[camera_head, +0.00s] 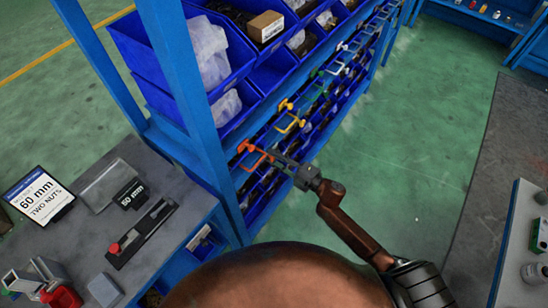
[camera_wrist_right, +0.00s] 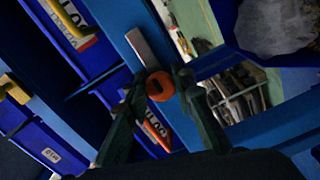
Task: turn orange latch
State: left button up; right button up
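The orange latch (camera_head: 254,153) sits on the front rail of the blue bin rack, the nearest in a row of coloured latches. In the right wrist view its round orange end (camera_wrist_right: 160,86) shows between the two fingers, beside a silver strip. My right gripper (camera_head: 278,160) is at the latch in the head view, reaching in from the right. In the wrist view the right gripper's fingers (camera_wrist_right: 160,80) stand apart on either side of the orange end, with a small gap visible. Whether either finger touches it is unclear. My left gripper is not in view.
Yellow latches (camera_head: 290,121) follow farther along the rail, then green and white ones. A blue upright post (camera_head: 190,90) stands left of the latch. A grey workbench (camera_head: 125,225) with a "60 mm" sign (camera_head: 38,196) is at left.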

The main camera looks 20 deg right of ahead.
jog(key=o, duration=0.5)
jog(key=v, duration=1.2)
jog(key=shift+d, duration=0.15)
